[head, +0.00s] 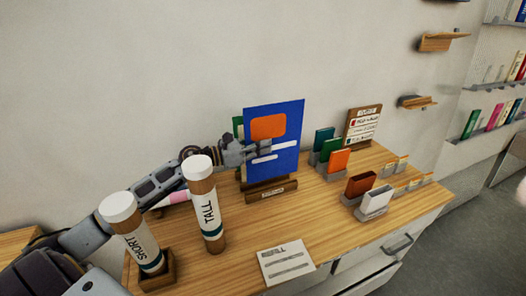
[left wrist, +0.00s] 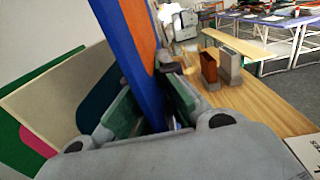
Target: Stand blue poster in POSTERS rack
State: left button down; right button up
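The blue poster (head: 287,115), with an orange block and white stripes, stands upright at the wooden POSTERS rack (head: 268,193) on the table. Its lower edge is at the rack; I cannot tell whether it rests in the slot. My left gripper (head: 262,149) reaches in from the left at the poster's left side, with a finger across its front. In the left wrist view the blue poster (left wrist: 141,60) stands between the two fingers, which appear closed on it. A green poster (head: 237,128) shows partly behind it. My right gripper is not in view.
Tall (head: 204,205) and short (head: 131,232) white-capped tubes stand near my left arm. Right of the rack are small coloured cards in holders (head: 339,160), a brown box (head: 360,184) and a white one (head: 376,201). A paper sheet (head: 286,265) lies in front.

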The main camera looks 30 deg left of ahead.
aim_at(263, 156)
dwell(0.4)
pick_arm(q)
jog(key=shift+f+b, duration=1.2)
jog(key=shift+f, duration=0.8)
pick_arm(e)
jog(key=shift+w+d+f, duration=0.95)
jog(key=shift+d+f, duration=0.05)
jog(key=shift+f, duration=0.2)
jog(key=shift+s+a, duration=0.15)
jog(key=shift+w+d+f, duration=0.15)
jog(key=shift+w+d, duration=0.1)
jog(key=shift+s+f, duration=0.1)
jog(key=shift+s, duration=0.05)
